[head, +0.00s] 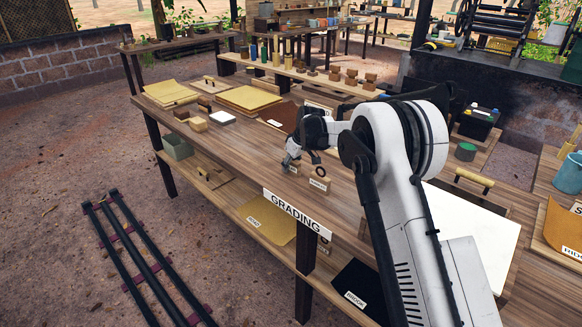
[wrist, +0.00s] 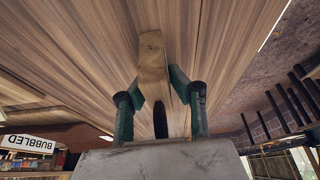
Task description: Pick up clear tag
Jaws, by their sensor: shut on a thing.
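My gripper (head: 288,164) is low over the front part of the grading table. In the wrist view my gripper (wrist: 160,100) has its two green fingers closed on a small wooden tag block (wrist: 152,55), with wood-grained tabletop behind it. The block's lettering faces away, so I cannot read whether it says clear. I cannot tell whether the block touches the table. A second wooden tag (head: 319,184) with a white label stands just right of my gripper in the head view. A white label reading BUBBLED (wrist: 28,143) shows at the left in the wrist view.
A white board (head: 470,235) lies right of my arm. A GRADING sign (head: 297,214) hangs on the front edge. Dark rails (head: 140,255) lie on the ground.

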